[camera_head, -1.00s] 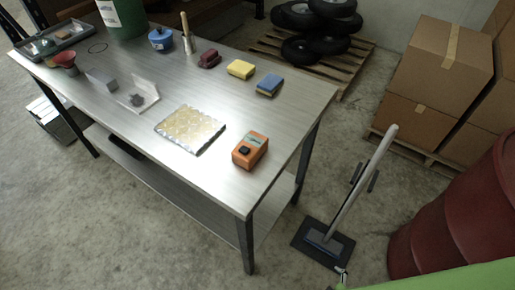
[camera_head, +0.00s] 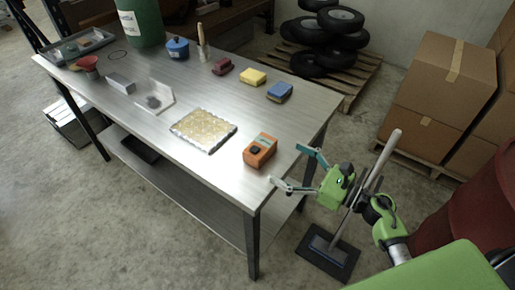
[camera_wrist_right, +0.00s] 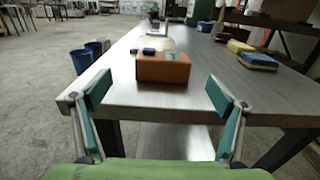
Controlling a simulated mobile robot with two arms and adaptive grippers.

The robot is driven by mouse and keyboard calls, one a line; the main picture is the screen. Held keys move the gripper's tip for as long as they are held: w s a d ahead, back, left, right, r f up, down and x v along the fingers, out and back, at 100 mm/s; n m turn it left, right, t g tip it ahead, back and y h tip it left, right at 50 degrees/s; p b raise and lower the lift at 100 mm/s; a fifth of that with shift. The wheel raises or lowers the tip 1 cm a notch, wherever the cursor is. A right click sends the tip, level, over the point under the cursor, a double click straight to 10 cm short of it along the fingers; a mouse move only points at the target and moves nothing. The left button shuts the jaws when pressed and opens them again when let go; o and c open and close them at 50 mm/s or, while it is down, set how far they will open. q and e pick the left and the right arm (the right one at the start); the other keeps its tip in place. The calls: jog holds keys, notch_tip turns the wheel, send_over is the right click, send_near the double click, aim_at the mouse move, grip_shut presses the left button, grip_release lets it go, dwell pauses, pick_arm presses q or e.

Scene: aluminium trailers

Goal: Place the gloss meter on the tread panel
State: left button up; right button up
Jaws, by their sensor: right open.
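The orange gloss meter (camera_head: 260,150) with a dark button on top lies on the metal table near its front right corner. It also shows in the right wrist view (camera_wrist_right: 163,68), ahead of and between the open fingers. The tread panel (camera_head: 203,129), a flat yellowish plate with a silver edge, lies on the table just left of the gloss meter. My right gripper (camera_head: 291,168) is open and empty, just off the table's right edge, with its fingers pointing at the gloss meter and apart from it. My left gripper is not in view.
Yellow (camera_head: 253,76), blue (camera_head: 280,91) and dark red (camera_head: 222,66) blocks sit along the table's far side. An angled metal piece (camera_head: 158,97) lies left of the panel. A stand with a grey pole (camera_head: 378,170) rises behind my right gripper. A red drum (camera_head: 470,195) is at right.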

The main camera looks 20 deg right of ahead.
aim_at(261, 145)
jog(key=p+x, duration=0.1)
jog(key=x, duration=0.4)
jog(key=p+x, duration=0.2)
jog(key=x, duration=0.2)
jog(key=shift+w+r, duration=0.15)
jog(key=shift+w, duration=0.3)
jog(key=shift+w+a, duration=0.15)
jog(key=shift+w, duration=0.05)
jog(key=c, duration=1.4)
jog(key=shift+c, duration=0.5)
jog(key=shift+r, duration=0.1)
